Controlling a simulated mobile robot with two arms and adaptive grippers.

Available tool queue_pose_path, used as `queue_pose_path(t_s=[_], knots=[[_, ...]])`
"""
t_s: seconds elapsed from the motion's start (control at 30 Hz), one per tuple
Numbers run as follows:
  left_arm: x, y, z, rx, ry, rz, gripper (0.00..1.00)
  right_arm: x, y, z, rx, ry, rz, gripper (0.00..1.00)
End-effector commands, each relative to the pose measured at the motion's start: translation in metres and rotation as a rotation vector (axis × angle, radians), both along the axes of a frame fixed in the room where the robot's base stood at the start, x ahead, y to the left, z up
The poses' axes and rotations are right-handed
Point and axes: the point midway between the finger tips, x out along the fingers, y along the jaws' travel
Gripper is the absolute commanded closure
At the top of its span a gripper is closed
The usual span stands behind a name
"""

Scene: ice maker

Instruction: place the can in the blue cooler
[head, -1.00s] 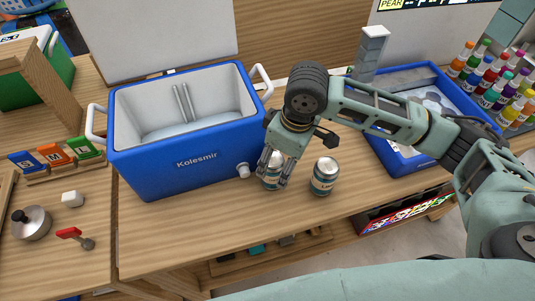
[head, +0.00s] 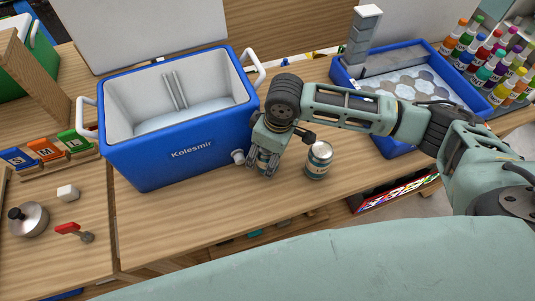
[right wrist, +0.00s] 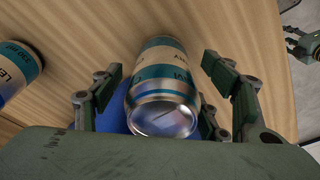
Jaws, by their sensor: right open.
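The blue cooler (head: 150,165) stands on the wooden counter with its lid up and its white inside bare. One can (head: 264,158) stands in front of its right corner, mostly hidden by my right gripper (head: 263,168). In the right wrist view this can (right wrist: 160,90) lies between the open fingers of my right gripper (right wrist: 172,95), with a gap visible at its left side. A second can (head: 318,160) stands just to the right; it also shows in the right wrist view (right wrist: 14,70). Part of what looks like my left gripper (right wrist: 300,45) shows at that view's right edge.
A blue ice tray (head: 400,140) is behind my right arm, near several coloured bottles (head: 490,65). The counter's front middle is clear.

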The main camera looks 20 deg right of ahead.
Motion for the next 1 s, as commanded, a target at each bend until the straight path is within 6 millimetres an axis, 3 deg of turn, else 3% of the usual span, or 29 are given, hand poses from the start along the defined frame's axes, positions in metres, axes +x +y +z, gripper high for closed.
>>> queue_pose_path(t_s=[0.1, 0.83, 1.0], knots=[[0.0037, -0.0006, 0.0002, -0.001, -0.006, 0.000, 0.60, 0.0001, 0.0002, 0.0001, 0.001, -0.001, 0.000, 0.31], [-0.0057, 0.0001, -0.0006, 0.001, 0.008, 0.000, 0.60, 0.0008, 0.0004, 0.0016, 0.002, -0.003, 0.000, 0.95], [-0.0057, 0.0000, -0.0008, 0.001, 0.009, 0.000, 0.60, 0.0008, 0.0005, 0.0020, 0.002, -0.003, 0.000, 0.96]])
